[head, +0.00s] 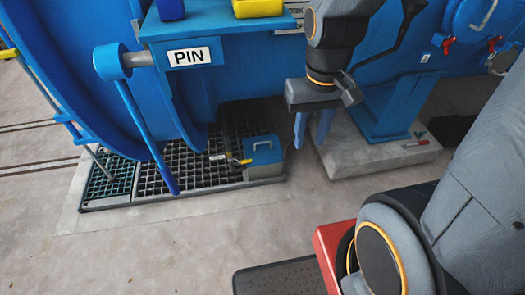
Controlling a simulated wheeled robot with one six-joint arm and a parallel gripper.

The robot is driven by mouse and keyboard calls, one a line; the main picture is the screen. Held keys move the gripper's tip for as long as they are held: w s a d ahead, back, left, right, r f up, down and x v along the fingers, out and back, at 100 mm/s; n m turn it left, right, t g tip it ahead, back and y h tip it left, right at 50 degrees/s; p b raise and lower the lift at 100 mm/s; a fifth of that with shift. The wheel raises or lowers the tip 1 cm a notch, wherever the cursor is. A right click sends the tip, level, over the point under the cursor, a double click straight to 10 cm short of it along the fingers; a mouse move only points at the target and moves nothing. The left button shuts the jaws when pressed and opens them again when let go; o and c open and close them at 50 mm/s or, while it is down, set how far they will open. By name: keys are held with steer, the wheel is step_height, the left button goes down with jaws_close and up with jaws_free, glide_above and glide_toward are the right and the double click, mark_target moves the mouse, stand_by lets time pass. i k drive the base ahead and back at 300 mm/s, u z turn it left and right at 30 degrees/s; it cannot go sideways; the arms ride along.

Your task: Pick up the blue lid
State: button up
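The blue lid (263,149) has a pale bar handle on top. It sits on a grey box (265,171) at the right end of the black floor grating. My gripper (310,143) hangs pointing down to the right of the lid, with blue fingers. The fingers are apart with an empty gap between them. In the picture they are close to the lid's right side; I cannot tell their exact depth or height against it.
A yellow-handled valve (240,161) is just left of the lid. The black grating (166,181) lies under the blue vessel. A shelf with a PIN label (189,57) overhangs at the upper left. A blue support on a concrete plinth (375,150) stands right.

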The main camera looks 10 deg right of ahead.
mark_target(264, 150)
steer(key=z, duration=1.1)
steer(key=k, duration=0.7)
steer(key=u, duration=1.55)
steer(key=i, duration=0.5)
